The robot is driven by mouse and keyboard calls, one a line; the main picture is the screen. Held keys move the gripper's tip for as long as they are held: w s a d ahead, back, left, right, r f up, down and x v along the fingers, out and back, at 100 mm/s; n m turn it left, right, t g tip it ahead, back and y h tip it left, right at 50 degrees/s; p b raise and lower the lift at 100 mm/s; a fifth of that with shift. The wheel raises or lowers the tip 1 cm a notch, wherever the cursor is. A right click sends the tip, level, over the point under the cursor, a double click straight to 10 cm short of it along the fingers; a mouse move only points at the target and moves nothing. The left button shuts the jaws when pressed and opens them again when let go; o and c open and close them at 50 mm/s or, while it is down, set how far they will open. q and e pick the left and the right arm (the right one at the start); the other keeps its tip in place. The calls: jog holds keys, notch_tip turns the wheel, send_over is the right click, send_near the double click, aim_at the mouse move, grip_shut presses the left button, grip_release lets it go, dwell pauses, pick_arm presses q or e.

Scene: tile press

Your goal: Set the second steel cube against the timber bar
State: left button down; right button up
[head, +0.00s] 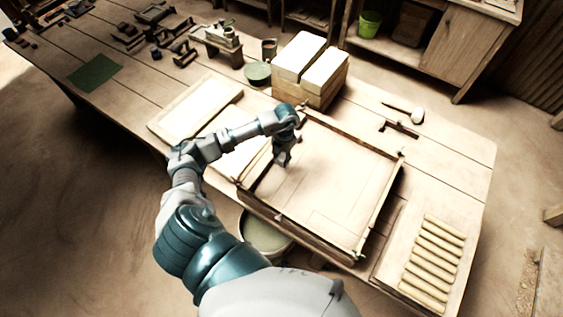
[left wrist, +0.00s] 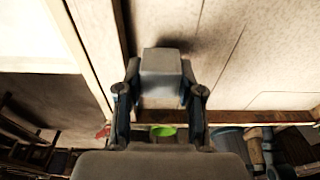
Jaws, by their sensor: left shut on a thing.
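My left gripper (head: 283,160) reaches into the shallow wooden frame from the left and is near its left side. In the left wrist view the gripper (left wrist: 160,88) is shut on a grey steel cube (left wrist: 162,66), one finger on each side. A timber bar (left wrist: 97,40) runs along the left of that view, apart from the cube. In the head view a timber bar (head: 257,170) forms the frame's left side. The held cube is too small to make out clearly in the head view. I cannot pick out another steel cube. My right gripper is not in view.
The frame's pale bed (head: 335,180) is mostly bare, with faint lines. White blocks (head: 300,55) stand on wood behind the frame. A ribbed rack (head: 434,255) lies at right, a pale board (head: 195,105) at left. A mallet (head: 405,112) lies at the back right.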

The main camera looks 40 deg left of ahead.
aim_at(282, 163)
pick_arm(q)
jog(key=f, duration=0.3)
jog(key=shift+a+f, duration=0.15)
jog(key=shift+a, duration=0.2)
jog(key=shift+d, duration=0.1)
jog(key=c, duration=1.2)
grip_release()
jog(key=shift+d, duration=0.15)
jog(key=shift+o, duration=0.9)
jog(key=shift+d, duration=0.2)
jog(key=shift+r, duration=0.4)
jog(key=r, duration=0.3)
jog(key=w+r, duration=0.1)
jog(key=r, duration=0.6)
jog(key=shift+w+a+r+b, duration=0.2)
jog(key=shift+w+a+b, duration=0.1)
jog(key=shift+w+b, duration=0.05)
jog(key=shift+r, duration=0.45)
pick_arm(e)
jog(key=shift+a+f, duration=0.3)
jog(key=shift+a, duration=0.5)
